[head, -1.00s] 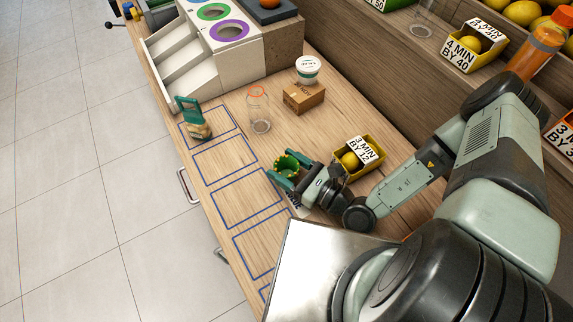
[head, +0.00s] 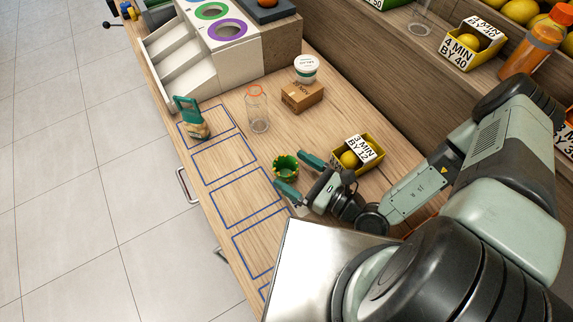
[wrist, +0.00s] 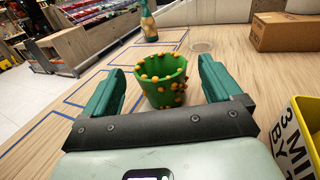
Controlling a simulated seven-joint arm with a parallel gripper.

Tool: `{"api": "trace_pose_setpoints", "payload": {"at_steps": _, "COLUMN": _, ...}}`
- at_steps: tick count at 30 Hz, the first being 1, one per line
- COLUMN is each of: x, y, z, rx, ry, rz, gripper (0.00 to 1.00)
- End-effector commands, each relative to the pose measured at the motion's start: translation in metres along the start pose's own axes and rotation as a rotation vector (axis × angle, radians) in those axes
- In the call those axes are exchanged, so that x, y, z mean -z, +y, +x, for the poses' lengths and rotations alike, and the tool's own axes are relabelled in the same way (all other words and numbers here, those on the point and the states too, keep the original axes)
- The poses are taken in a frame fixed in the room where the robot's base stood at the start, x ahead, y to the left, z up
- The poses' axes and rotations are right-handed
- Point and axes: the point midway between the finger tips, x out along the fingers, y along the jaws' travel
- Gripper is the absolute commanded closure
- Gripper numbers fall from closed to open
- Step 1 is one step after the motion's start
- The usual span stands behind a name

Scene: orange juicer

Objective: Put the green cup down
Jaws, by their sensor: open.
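The green cup (head: 286,167), dotted with orange-brown bumps, stands upright on the wooden counter, just right of the blue outlined rectangles. It also shows in the wrist view (wrist: 162,85), ahead of and between my fingers. My gripper (head: 295,173) is open, with its green fingers pointing at the cup. In the wrist view the fingers (wrist: 160,88) are spread wide on either side, with a gap between each finger and the cup. Nothing is held.
A yellow box of lemons (head: 371,151) stands close beside my gripper. Blue outlines (head: 238,197) mark empty counter.

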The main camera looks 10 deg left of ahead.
Motion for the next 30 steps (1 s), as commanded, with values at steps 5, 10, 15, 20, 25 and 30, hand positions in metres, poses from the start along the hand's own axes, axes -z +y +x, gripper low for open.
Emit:
{"api": "trace_pose_setpoints", "payload": {"at_steps": 5, "x": -0.04, "y": -0.001, "z": 0.002, "rx": -0.001, "ry": -0.003, "rz": -0.003, "gripper": 0.08}}
{"api": "trace_pose_setpoints", "payload": {"at_steps": 10, "x": -0.062, "y": -0.001, "z": 0.002, "rx": 0.0, "ry": -0.003, "rz": -0.002, "gripper": 0.08}}
{"api": "trace_pose_setpoints", "payload": {"at_steps": 15, "x": -0.07, "y": 0.0, "z": 0.002, "rx": 0.0, "ry": -0.002, "rz": 0.0, "gripper": 0.08}}
{"api": "trace_pose_setpoints", "payload": {"at_steps": 20, "x": -0.07, "y": 0.0, "z": 0.002, "rx": 0.0, "ry": -0.002, "rz": 0.0, "gripper": 0.08}}
{"api": "trace_pose_setpoints", "payload": {"at_steps": 25, "x": -0.07, "y": 0.0, "z": 0.002, "rx": 0.0, "ry": -0.002, "rz": 0.0, "gripper": 0.08}}
{"api": "trace_pose_setpoints", "payload": {"at_steps": 30, "x": -0.07, "y": 0.0, "z": 0.002, "rx": -0.001, "ry": -0.002, "rz": -0.001, "gripper": 0.08}}
